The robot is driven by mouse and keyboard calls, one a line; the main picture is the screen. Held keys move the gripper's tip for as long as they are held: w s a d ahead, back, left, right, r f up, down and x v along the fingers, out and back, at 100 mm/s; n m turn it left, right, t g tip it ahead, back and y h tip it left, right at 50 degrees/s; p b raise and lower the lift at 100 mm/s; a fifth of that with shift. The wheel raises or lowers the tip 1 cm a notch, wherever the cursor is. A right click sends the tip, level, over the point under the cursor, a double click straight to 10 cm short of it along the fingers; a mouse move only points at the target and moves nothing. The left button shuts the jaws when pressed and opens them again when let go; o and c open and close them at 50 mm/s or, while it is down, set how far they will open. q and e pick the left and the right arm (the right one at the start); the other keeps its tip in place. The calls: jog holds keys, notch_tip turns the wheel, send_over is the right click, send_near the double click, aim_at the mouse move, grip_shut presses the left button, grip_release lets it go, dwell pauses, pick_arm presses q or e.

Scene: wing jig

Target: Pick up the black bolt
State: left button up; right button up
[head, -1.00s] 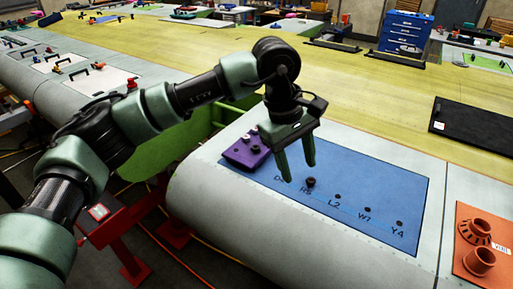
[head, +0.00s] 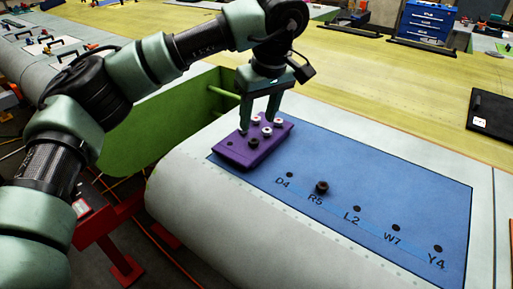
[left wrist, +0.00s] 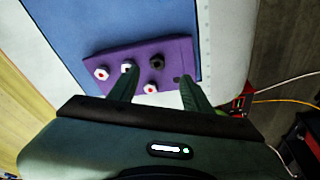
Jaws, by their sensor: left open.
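A purple block (head: 246,157) lies on the blue panel and holds several bolts. One black bolt (head: 253,142) stands in its front row; it also shows in the left wrist view (left wrist: 156,61). Pale bolts, some with red centres (left wrist: 102,73), stand around it. My left gripper (head: 258,124) points down over the block, open and empty, its fingers partly hiding some bolts. In the left wrist view the black bolt shows between the fingers, just beyond the tips. Another black bolt (head: 321,187) stands in the panel at R5. My right gripper is out of view.
The blue panel (head: 400,190) has a row of holes labelled D4, R5, L2, W7 and Y4. A black tray (head: 493,117) lies on the yellow-green wing surface at right. A blue drawer cabinet (head: 428,20) stands behind. The panel right of the block is mostly clear.

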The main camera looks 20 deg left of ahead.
aim_at(254, 140)
pick_arm(q)
jog(key=x, duration=0.1)
jog(key=p+x, duration=0.1)
jog(key=x, duration=0.1)
jog(key=shift+w+r, duration=0.1)
jog(key=shift+w, duration=0.1)
jog(key=shift+s+f, duration=0.1)
jog(key=shift+f, duration=0.2)
jog(key=p+x, duration=0.1)
jog(key=x, duration=0.1)
jog(key=p+x, duration=0.1)
jog(key=x, duration=0.2)
jog(key=shift+d+r, duration=0.1)
jog(key=shift+r, duration=0.1)
grip_shut()
